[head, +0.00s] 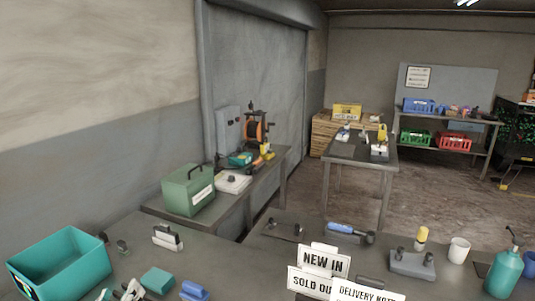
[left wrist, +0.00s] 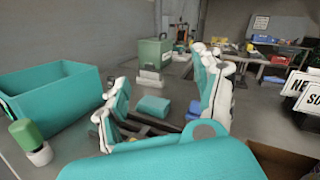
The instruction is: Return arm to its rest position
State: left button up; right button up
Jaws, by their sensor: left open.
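My left gripper (head: 120,294) shows only by its fingertips at the bottom edge of the head view. In the left wrist view my left gripper (left wrist: 165,92) has its two teal-and-white fingers spread apart, with nothing held between them. A teal block (head: 158,280) lies on the bench beyond the fingers; it also shows through the gap in the left wrist view (left wrist: 153,105). My right gripper is in neither view.
A teal bin (head: 62,262) stands left of my left gripper. A blue item (head: 194,291) lies to its right. Signs (head: 325,262), a grey holder (head: 412,264), a white cup (head: 459,250) and a teal bottle (head: 504,272) stand further right. A green box (head: 188,190) stands behind.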

pick_arm(q)
jog(key=s+f+n+g+y, duration=0.1)
jog(key=s+f+n+g, duration=0.1)
jog(key=n, duration=0.4)
jog(key=s+d+f+n+g+y, duration=0.1)
jog(key=s+f+n+g, duration=0.2)
jog(key=s+f+n, duration=0.2)
jog(key=s+f+n+g+y, duration=0.2)
jog(key=s+f+n+g, duration=0.1)
jog(key=n, duration=0.6)
jog(key=shift+s+d+f, duration=0.25)
jog(key=shift+s+f, duration=0.3)
jog(key=shift+s, duration=0.3)
jog(key=s+d+f+n+g+h, duration=0.2)
jog(key=s+d+f+n+g, duration=0.15)
jog(key=s+d+n, duration=0.35)
jog(key=s+d+f+n+g+h, duration=0.2)
jog(key=s+d+n+g+h, duration=0.15)
jog(key=s, duration=0.45)
notch_tip(320, 180, down, 30)
jog(key=s+g+b, duration=0.2)
jog(key=s+a+f+g+b, duration=0.1)
jog(key=s+a+f, duration=0.1)
jog(key=s+f, duration=1.4)
jog(key=shift+s+f+m+y+b, duration=0.15)
jog(key=shift+m+y+b, duration=0.25)
jog(key=shift+m+y, duration=0.05)
